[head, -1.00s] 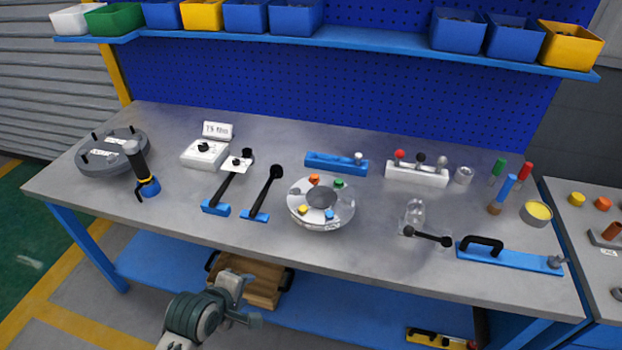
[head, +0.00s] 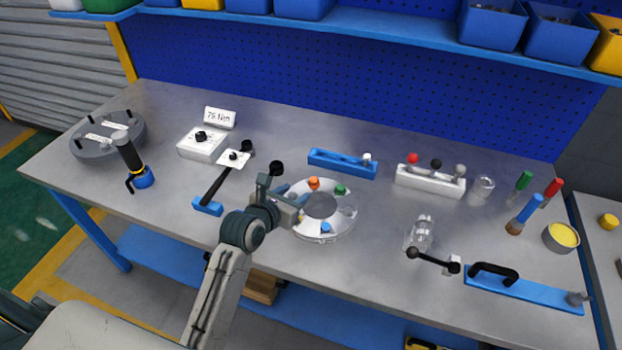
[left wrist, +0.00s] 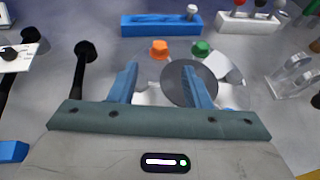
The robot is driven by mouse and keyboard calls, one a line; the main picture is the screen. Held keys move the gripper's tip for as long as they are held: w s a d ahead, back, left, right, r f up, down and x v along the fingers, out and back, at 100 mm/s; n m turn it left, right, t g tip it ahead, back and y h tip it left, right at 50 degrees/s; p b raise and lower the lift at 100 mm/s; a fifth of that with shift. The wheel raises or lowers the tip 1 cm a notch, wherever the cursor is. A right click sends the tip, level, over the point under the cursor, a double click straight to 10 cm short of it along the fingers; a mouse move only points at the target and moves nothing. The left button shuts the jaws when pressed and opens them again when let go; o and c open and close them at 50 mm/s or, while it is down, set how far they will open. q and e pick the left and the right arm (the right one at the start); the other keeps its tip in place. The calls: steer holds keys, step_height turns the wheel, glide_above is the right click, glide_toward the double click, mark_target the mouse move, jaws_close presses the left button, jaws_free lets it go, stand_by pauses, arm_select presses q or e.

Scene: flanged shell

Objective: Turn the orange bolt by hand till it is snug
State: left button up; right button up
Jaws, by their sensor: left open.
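The orange bolt (head: 313,183) stands at the back-left of the round flanged shell (head: 345,222), a pale disc with a grey centre. It also shows in the left wrist view (left wrist: 159,48), beyond my fingertips and unobstructed. A green bolt (head: 340,190) is to its right and a blue bolt (head: 326,228) at the front. The yellow bolt is hidden by my gripper in the head view. My left gripper (head: 285,193) is open and empty at the shell's left side; its two blue fingers (left wrist: 160,78) reach over the shell, apart from the orange bolt. My right gripper is not in view.
A black-headed wrench (head: 277,168) lies left of the shell, partly behind my arm. A blue block (head: 342,163) and a white holder (head: 430,181) stand behind. A clear part (head: 420,234) and a black-knobbed bar (head: 433,260) lie to the right.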

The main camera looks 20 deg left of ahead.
mark_target(314, 180)
arm_select(q)
steer(key=p+x, duration=0.1)
steer(key=x, duration=0.4)
steer(key=shift+w+d+f, duration=0.1)
steer(key=shift+w, duration=0.15)
steer(key=x, duration=0.3)
steer(key=shift+f, duration=0.15)
steer(key=shift+c, duration=1.1)
jaws_close()
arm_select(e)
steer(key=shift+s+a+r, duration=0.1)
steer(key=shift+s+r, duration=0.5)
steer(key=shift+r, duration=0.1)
